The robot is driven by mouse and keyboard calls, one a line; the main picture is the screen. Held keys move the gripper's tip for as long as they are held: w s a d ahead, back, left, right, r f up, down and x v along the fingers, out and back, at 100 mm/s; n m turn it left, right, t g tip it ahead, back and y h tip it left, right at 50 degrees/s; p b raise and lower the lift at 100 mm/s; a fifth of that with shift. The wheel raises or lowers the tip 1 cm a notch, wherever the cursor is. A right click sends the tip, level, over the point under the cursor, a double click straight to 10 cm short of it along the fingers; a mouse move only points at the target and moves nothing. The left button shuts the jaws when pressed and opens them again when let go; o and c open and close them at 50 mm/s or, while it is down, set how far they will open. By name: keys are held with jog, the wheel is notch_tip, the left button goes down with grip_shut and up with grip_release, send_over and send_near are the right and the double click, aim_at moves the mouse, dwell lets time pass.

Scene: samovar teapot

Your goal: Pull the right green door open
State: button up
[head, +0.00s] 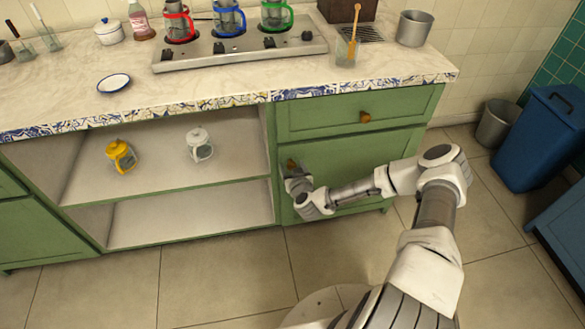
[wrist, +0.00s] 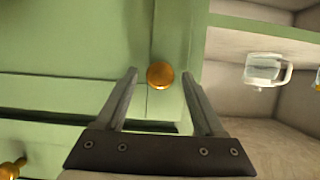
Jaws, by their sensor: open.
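The right green door (head: 350,152) is below the green drawer, to the right of the open shelves, and looks shut. Its round wooden knob (wrist: 160,75) sits near the door's edge beside the shelves. My gripper (wrist: 159,80) is open in the wrist view, with one finger on each side of the knob and a gap on both sides. In the head view my gripper (head: 292,170) is at the door's upper left and hides most of the knob.
The drawer (head: 350,112) above has a wooden knob (head: 365,118). A yellow pot (head: 121,156) and a white pot (head: 199,146) stand on the open shelf. A blue bin (head: 545,140) and grey bucket (head: 497,125) are at right. The floor before the cabinet is clear.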

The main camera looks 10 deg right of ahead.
grip_shut()
dwell(1.3)
